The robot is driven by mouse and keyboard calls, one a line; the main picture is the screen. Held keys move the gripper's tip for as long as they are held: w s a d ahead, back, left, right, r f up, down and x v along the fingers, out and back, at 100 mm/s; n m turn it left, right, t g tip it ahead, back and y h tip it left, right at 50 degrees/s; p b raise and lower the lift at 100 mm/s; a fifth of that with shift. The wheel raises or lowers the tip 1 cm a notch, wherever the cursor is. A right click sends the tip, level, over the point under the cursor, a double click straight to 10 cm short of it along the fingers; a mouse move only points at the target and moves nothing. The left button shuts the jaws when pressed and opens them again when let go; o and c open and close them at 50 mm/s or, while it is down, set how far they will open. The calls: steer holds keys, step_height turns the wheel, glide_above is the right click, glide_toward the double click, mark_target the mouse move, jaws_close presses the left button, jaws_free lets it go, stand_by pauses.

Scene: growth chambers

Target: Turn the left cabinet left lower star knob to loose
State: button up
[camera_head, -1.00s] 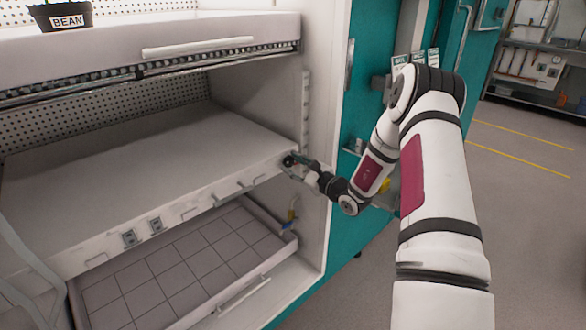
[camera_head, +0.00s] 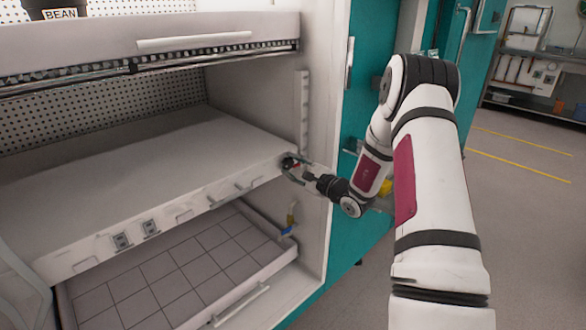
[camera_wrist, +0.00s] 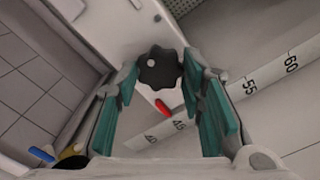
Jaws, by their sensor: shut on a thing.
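The black star knob (camera_wrist: 160,68) is at the right end of the middle shelf's front edge. A pale dot shows on its face. It also shows small at the shelf corner in the head view (camera_head: 289,162). My gripper (camera_wrist: 160,72) has its two teal-lined fingers on either side of the knob, shut on it at the tips. In the head view my gripper (camera_head: 298,172) reaches the shelf corner from the right. A red pointer (camera_wrist: 163,107) lies just below the knob, beside a numbered scale (camera_wrist: 220,98). How far the knob is turned cannot be told.
The middle shelf (camera_head: 150,180) spans the cabinet, with a tiled tray (camera_head: 190,265) below. The cabinet's white side wall and teal panel (camera_head: 348,235) stand close to my arm. Open floor lies right.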

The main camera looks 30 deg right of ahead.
steer(key=o, duration=1.1)
steer(key=shift+o, duration=0.2)
steer(key=v, duration=1.2)
